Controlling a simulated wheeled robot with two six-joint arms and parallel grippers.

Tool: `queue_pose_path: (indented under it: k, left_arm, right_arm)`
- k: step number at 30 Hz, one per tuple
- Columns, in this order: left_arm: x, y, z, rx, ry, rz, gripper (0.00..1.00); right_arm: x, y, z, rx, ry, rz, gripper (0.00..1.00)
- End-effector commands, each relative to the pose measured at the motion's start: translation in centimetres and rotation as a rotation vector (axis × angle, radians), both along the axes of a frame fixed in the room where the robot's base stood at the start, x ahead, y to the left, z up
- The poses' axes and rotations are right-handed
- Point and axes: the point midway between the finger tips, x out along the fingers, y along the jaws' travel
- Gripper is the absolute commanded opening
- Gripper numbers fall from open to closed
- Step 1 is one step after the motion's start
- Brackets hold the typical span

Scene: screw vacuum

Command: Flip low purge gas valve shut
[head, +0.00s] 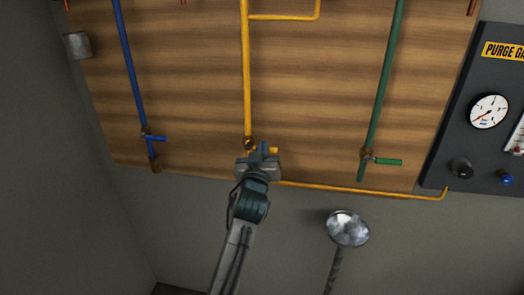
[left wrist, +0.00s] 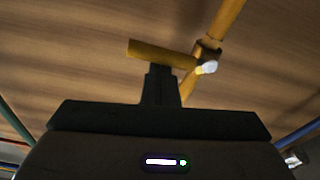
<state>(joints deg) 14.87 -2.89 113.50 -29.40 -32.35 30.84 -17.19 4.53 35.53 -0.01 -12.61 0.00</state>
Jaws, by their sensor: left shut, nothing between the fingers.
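The yellow pipe (head: 246,75) runs down the wooden board, with a valve body (head: 249,143) near its lower end. Its yellow handle (head: 274,150) sticks out to the right, across the pipe. My left gripper (head: 262,150) is shut and empty at this handle, hiding part of it. In the left wrist view the handle (left wrist: 150,52) lies across the pipe (left wrist: 228,18), and the shut fingertips (left wrist: 160,70) are right at the handle's edge. Whether they touch it I cannot tell. My right gripper is not in view.
A blue pipe valve (head: 153,137) is at left and a green one (head: 387,161) at right. A purge gas panel (head: 460,125) with a gauge (head: 488,112) stands far right. A shiny disc on a ribbed stem (head: 348,229) rises below the board.

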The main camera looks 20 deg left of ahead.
Motion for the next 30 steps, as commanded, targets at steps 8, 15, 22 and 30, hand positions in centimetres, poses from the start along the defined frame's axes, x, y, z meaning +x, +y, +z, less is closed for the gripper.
queue_pose_path:
  k: [8, 15, 22, 30]
  left_arm:
    - [0.4, -0.1, 0.1, -0.006, 0.018, -0.002, 0.00]
    - [2.0, -0.3, 4.8, -0.002, 0.003, -0.010, 0.00]
    - [-3.1, -1.4, 2.6, -0.006, 0.002, -0.011, 0.00]
    - [-7.1, -2.3, 2.4, -0.004, 0.000, -0.010, 0.00]
  right_arm:
    - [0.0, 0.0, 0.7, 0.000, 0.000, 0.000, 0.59]
    - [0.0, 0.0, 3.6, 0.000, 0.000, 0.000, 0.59]
    - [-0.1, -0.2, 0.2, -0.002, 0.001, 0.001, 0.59]
    - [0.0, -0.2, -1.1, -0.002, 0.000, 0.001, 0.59]
